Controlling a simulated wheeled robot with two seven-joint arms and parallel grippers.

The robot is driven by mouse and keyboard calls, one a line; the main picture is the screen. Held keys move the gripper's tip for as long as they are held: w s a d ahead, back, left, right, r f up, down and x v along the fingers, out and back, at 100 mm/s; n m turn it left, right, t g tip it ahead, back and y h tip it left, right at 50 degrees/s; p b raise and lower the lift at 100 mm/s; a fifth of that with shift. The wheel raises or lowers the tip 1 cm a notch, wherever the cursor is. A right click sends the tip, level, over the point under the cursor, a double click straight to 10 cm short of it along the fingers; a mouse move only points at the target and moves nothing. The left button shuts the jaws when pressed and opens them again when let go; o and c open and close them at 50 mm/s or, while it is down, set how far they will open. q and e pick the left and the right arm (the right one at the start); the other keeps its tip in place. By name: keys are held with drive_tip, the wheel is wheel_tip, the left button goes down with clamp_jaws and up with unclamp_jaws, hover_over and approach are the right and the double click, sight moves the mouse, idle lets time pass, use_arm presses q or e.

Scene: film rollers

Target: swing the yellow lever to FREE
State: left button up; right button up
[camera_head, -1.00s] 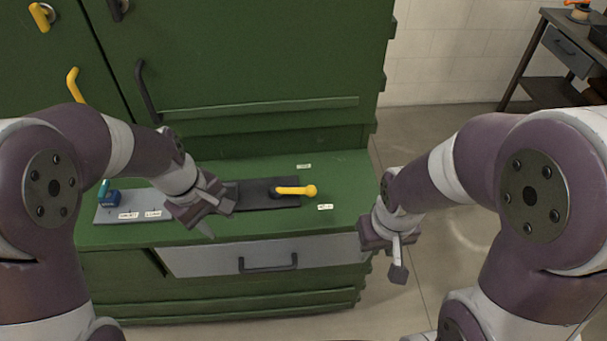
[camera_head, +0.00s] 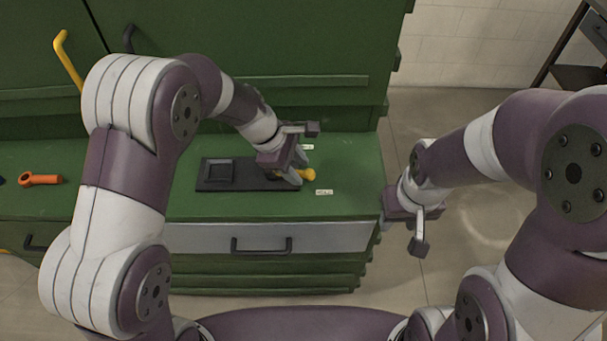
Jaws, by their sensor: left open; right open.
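The yellow lever (camera_head: 308,174) sits at the right end of a dark plate (camera_head: 213,186) on the green bench top. Its round knob points right, toward the lower white label (camera_head: 324,192); the label's text is too small to read. A second white label (camera_head: 307,147) lies farther back, partly beside my gripper. My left gripper (camera_head: 299,160) is open over the lever and hides most of its arm. I cannot tell whether the fingers touch it. My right gripper (camera_head: 424,228) is open and empty, off the right end of the bench.
An orange tool (camera_head: 41,179) lies at the left of the green bench top (camera_head: 350,163). A tall green cabinet front (camera_head: 250,40) with a yellow handle (camera_head: 66,60) stands behind. A drawer with a dark handle (camera_head: 261,246) is below. Floor is clear at right.

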sight(303, 172)
use_arm(q)
drive_tip(key=shift+w+d+f, duration=0.2)
drive_tip(key=shift+d+f, duration=0.05)
drive_tip(key=shift+f, duration=0.3)
drive_tip(key=shift+w+d+f, duration=0.2)
drive_tip(key=shift+d+f, duration=0.05)
drive_tip(key=shift+f, duration=0.3)
drive_tip(key=shift+d+f, duration=0.1)
drive_tip(key=shift+f, duration=0.25)
drive_tip(key=shift+s+d+f, duration=0.1)
drive_tip(key=shift+s+d, duration=0.05)
drive_tip(key=shift+s, duration=0.3)
drive_tip(key=shift+w+d+f, duration=0.15)
drive_tip(key=shift+w+f, duration=0.05)
drive_tip(key=shift+w, duration=0.1)
drive_tip(key=c, duration=0.3)
clamp_jaws()
drive_tip(key=shift+r, duration=0.1)
use_arm(e)
drive_tip(key=shift+w, duration=0.15)
use_arm(q)
drive_tip(key=shift+w, duration=0.1)
